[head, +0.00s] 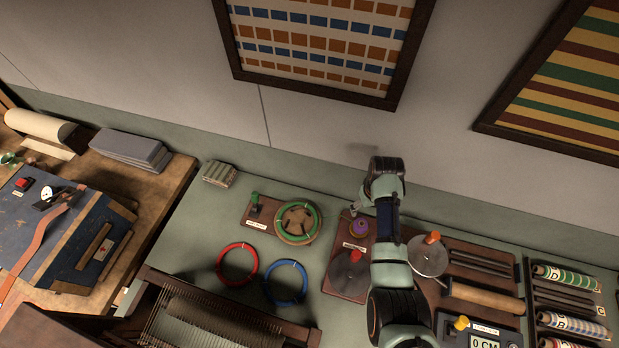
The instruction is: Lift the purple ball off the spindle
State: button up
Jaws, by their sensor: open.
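The purple ball (360,228) is small in the head view, left of my arm, at the back of a dark red-brown board (333,277). It looks seated over the spindle there, but the spindle itself is hidden. My gripper (355,209) is at the end of the arm, just behind and slightly above the ball in the picture. It is open, with nothing visible between its fingers. The fingers are small and partly hidden by the wrist, and I cannot tell their exact gap to the ball.
A green ring on a wooden wheel (299,223), a red ring (237,247) and a blue ring (304,283) lie to the left. A metal disc (425,262) with an orange knob stands right of my arm.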

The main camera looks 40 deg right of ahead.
aim_at(362, 223)
jog(key=shift+s+f, duration=0.35)
jog(key=shift+f, duration=0.2)
jog(key=shift+s+a+f+b, duration=0.1)
jog(key=shift+f+b, duration=0.15)
jog(key=shift+b, duration=0.05)
notch_tip(362, 223, down, 11)
jog(key=b, duration=1)
jog(key=shift+f, duration=0.15)
jog(key=c, duration=0.8)
